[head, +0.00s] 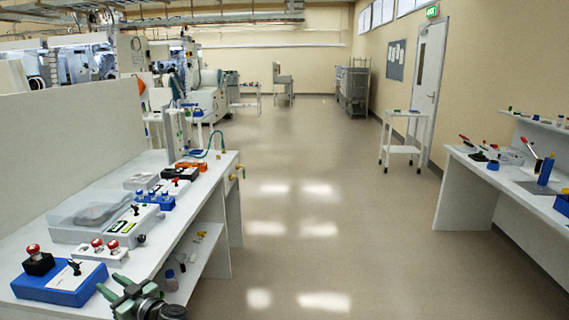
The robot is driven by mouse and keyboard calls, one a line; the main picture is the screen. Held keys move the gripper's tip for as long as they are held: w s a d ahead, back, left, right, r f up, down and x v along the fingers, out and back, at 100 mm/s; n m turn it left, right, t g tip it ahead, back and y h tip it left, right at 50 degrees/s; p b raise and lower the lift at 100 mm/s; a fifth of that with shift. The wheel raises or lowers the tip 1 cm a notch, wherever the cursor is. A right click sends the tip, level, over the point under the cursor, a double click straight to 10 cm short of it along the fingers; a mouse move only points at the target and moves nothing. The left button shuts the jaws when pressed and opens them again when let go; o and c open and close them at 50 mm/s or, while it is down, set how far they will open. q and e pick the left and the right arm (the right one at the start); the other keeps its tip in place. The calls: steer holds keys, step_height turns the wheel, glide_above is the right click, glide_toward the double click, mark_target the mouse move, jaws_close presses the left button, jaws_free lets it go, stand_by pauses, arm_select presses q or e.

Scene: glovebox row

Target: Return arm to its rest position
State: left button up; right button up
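My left gripper (109,283) shows at the bottom left, in front of the right edge of the left workbench (150,262). Its two green fingers point up and to the left, with a gap between the tips. Nothing shows between them. The dark wrist behind it runs off the bottom edge. My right gripper and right arm are not in view.
A blue box (62,284), a clear-lidded case (88,212) and red-knobbed devices crowd the left bench. A right bench (465,195) holds small tools. A white cart (402,150) stands near the door (428,75). The floor aisle (310,190) between is clear.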

arm_select(q)
steer(key=m+t+h, duration=0.2)
steer(key=s+f+m+t+h, duration=0.1)
steer(key=m+t+h, duration=0.1)
steer(key=m+t, duration=0.1)
steer(key=s+m+t+h, duration=0.1)
steer(key=m+t+h, duration=0.1)
steer(key=m+h, duration=0.1)
steer(key=shift+a+f, duration=0.1)
steer(key=shift+f, duration=0.2)
steer(key=s+d+f+m+g+h, duration=0.4)
steer(key=s+d+f+m+h, duration=0.3)
steer(key=s+d, duration=0.7)
steer(key=s+d+f+g+h, duration=0.15)
steer(key=s+d+g, duration=0.35)
steer(key=s, duration=0.8)
steer(key=s+d+f+g+h, duration=0.1)
steer(key=s+d+f+g, duration=0.35)
steer(key=s, duration=0.75)
step_height(320, 180, down, 25)
steer(key=s+d, duration=0.2)
steer(key=s+a+f, duration=0.3)
steer(key=s+f, duration=1.2)
steer(key=s, duration=0.1)
steer(key=shift+s+f+g, duration=0.25)
steer(key=shift+s+g, duration=0.1)
steer(key=shift+g, duration=0.1)
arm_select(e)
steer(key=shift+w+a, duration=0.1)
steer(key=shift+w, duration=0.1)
